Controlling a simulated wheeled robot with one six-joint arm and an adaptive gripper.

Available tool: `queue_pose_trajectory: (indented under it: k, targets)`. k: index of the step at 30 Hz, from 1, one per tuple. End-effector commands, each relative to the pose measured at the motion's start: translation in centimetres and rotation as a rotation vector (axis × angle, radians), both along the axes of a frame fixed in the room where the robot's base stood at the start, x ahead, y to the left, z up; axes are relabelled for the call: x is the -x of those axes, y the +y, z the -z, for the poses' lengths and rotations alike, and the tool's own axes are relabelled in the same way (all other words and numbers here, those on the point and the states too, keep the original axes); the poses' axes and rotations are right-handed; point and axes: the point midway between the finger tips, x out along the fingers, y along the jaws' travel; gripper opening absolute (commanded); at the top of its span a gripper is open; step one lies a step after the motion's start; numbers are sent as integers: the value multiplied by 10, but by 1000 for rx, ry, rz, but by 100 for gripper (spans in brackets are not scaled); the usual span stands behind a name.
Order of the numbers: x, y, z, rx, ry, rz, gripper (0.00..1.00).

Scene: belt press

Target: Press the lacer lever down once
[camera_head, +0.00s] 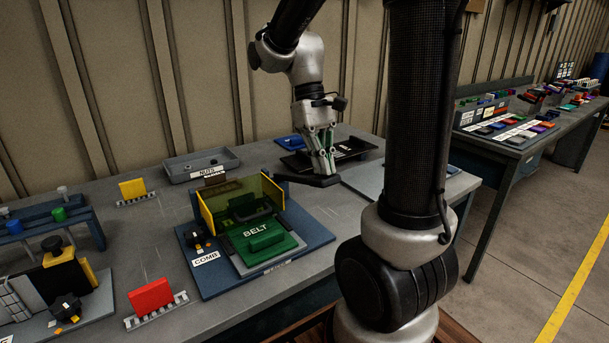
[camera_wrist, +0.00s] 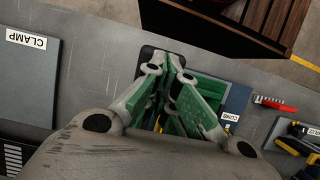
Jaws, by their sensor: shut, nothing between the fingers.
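The belt press (camera_head: 228,283) stands on a blue base on the bench, with a green plate marked BELT (camera_head: 265,243) and a yellow guard (camera_head: 272,192) behind it. A dark flat bar (camera_head: 297,179), which looks like the lacer lever, sticks out to the right of the guard. My gripper (camera_head: 325,173) is shut and empty, pointing down at the bar's outer end. Whether it touches the bar is unclear. In the wrist view my gripper (camera_wrist: 177,64) is over a black pad (camera_wrist: 146,66), with the green plate (camera_wrist: 210,88) partly hidden behind the fingers.
A grey tray marked NUTS (camera_head: 180,172) lies behind the press. A red block (camera_head: 150,296) and a yellow block (camera_head: 132,189) stand on toothed strips to the left. A CLAMP plate (camera_wrist: 30,85) shows in the wrist view. A second bench (camera_head: 500,150) stands at the right.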

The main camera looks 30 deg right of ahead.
Motion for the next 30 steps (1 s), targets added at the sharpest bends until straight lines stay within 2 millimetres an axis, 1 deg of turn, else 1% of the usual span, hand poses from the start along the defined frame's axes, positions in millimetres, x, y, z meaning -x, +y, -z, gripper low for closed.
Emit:
queue_pose_trajectory:
  k: [20, 30]
  targets:
    - [2, 0, 7, 0, 0, 0, 0]
    - [10, 0, 27, 0, 1, 0, 0]
